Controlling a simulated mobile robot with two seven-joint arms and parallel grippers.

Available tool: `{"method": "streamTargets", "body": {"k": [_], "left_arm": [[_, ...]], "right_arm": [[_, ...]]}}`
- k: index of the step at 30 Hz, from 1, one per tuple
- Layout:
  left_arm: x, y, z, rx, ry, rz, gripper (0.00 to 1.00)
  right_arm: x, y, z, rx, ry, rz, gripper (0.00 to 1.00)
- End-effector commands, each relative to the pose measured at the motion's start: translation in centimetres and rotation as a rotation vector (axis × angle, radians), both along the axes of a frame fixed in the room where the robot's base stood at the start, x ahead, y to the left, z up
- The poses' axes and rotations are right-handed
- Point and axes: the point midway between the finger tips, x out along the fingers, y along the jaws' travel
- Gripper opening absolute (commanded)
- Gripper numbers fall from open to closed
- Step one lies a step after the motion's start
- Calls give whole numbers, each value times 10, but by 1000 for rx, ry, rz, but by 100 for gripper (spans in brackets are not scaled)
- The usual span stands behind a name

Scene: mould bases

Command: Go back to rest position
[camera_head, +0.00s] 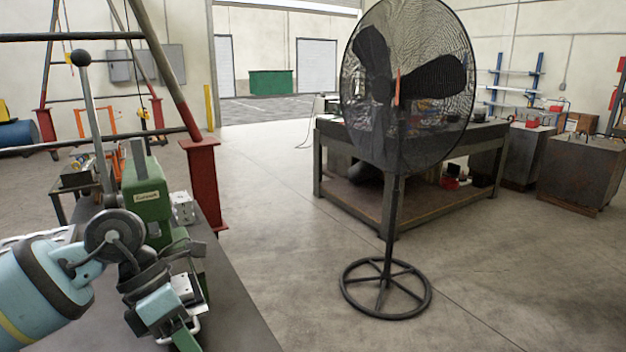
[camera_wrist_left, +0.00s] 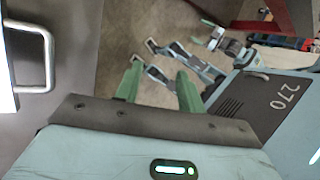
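My left arm comes in from the left in the head view. My left gripper (camera_head: 178,330) is low over the near part of the dark bench, beside a silver block with a metal handle (camera_head: 194,325). In the left wrist view, the two green fingers of the left gripper (camera_wrist_left: 158,68) stand apart with nothing between them but a view of the floor and lower parts. The handle (camera_wrist_left: 46,60) shows there at the left edge, apart from the fingers.
The dark bench (camera_head: 232,298) carries a green machine (camera_head: 147,205) and a small silver block (camera_head: 182,208) behind my gripper. A red-footed frame (camera_head: 203,180) stands beside it. A large pedestal fan (camera_head: 388,275) stands on open floor, before a workbench (camera_head: 345,193).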

Motion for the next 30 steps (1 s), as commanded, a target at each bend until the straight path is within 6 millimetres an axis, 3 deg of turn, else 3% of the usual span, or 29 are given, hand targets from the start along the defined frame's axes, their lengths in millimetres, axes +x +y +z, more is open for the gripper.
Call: {"method": "streamTargets", "body": {"k": [3, 6, 12, 15, 19, 23, 26, 30], "left_arm": [[-22, -46, -16, -217, 107, -1, 39], [-38, -80, -20, -409, 205, 30, 39], [-59, -126, -16, -772, 418, 172, 39], [-62, -138, -12, -939, 532, 284, 39], [-58, -143, -12, -1135, 684, 466, 39], [-49, -136, -22, -1301, 838, 689, 39], [-42, -124, -40, -1405, 953, 886, 39], [-37, -99, -79, -1510, 1110, 1197, 39]], "right_arm": [[3, 0, 4, 0, -9, 0, 89], [2, 0, 5, 0, -8, 0, 89], [-2, -1, 6, -2, 1, 0, 89], [-4, -1, 7, -2, 2, 0, 89], [-2, -1, 10, -3, -5, -1, 89], [2, -1, 14, -2, -15, -1, 89], [5, -1, 17, -2, -23, -1, 89], [9, -1, 21, -3, -33, -1, 89]]}}
